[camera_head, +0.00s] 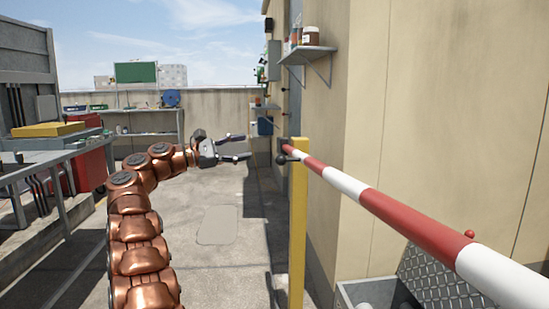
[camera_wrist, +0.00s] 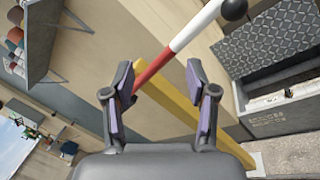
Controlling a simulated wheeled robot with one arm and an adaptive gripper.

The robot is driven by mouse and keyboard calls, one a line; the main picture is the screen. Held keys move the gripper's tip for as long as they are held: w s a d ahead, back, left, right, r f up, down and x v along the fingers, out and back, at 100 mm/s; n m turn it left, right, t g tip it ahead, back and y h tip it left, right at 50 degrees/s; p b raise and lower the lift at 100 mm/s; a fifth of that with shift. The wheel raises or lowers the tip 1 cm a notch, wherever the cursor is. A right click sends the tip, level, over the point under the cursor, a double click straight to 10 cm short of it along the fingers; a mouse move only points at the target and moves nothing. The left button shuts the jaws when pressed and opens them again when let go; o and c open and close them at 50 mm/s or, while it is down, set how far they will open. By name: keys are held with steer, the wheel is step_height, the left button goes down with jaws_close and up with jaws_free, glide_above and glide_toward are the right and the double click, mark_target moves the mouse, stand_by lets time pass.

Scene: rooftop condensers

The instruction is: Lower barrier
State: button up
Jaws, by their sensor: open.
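The barrier is a red-and-white striped bar (camera_head: 395,215). In the head view it runs from the lower right to a yellow post (camera_head: 298,230), past the post's top. A dark knob (camera_head: 282,159) shows beside the post. My gripper (camera_head: 249,147) is open and empty, left of the bar's far end and apart from it in the picture. In the wrist view, the bar (camera_wrist: 178,45) slants between my open fingers (camera_wrist: 160,78), with the yellow post (camera_wrist: 172,92) behind. A black ball (camera_wrist: 233,9) is at its upper end. I cannot tell the depth between fingers and bar.
A wall shelf (camera_head: 307,54) with jars juts out above the bar. An open metal box with a tread-plate lid (camera_head: 440,278) stands below the bar at right. A rail and bench with a yellow case (camera_head: 48,129) stand at left. The concrete floor (camera_head: 215,270) between is clear.

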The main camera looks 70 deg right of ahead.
steer(key=n+t+h+p, duration=0.1)
steer(key=n, duration=0.2)
steer(key=n+t+h+p, duration=0.2)
steer(key=n+t+p, duration=0.25)
steer(key=n, duration=0.55)
glide_toward(276, 161)
steer(key=x, duration=0.2)
steer(key=shift+t, duration=0.35)
steer(key=shift+b+x, duration=0.95)
steer(key=shift+x, duration=2.8)
steer(key=shift+s+a+r, duration=0.1)
steer(key=shift+s+r, duration=0.05)
steer(key=shift+s, duration=0.05)
steer(key=shift+c, duration=0.5)
jaws_close()
